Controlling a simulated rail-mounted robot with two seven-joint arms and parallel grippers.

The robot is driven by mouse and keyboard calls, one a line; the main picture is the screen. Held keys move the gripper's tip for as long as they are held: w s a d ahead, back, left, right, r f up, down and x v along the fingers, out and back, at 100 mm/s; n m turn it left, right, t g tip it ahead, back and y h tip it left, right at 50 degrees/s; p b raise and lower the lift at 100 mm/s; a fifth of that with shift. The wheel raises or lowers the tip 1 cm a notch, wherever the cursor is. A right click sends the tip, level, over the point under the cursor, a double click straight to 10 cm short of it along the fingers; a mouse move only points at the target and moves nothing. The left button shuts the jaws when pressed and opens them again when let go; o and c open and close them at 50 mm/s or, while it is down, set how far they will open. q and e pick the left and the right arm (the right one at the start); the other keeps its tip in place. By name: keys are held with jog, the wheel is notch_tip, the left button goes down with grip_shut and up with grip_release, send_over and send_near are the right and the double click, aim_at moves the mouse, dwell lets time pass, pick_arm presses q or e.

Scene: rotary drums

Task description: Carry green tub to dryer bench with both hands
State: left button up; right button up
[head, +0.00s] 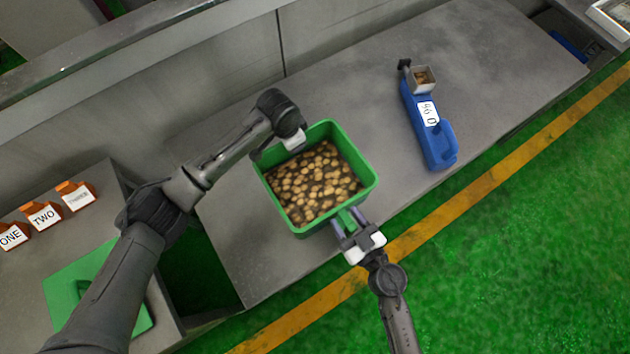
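The green tub (371,180) is in the middle of the head view, filled with small brown lumps (312,184). It is over the grey bench (490,60), close to its front edge; I cannot tell whether it rests on it or is just above. My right gripper (350,220) is at the tub's near side, its two fingers on either side of a green handle, which fills the gap between them. My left gripper (293,142) is at the tub's far rim. Its fingers are mostly hidden, so its grip does not show.
A blue device (438,148) with a small metal cup (423,79) stands on the bench to the right. At left, another bench holds orange boxes (76,195) marked with words and a green lid-like plate (65,285). A yellow line (470,215) crosses the green floor.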

pick_arm(q)
jog(key=c, duration=0.4)
pick_arm(e)
jog(key=c, duration=0.4)
pick_arm(q)
grip_shut()
pick_arm(e)
grip_shut()
jog(key=shift+r, duration=0.1)
pick_arm(q)
jog(key=shift+r, duration=0.15)
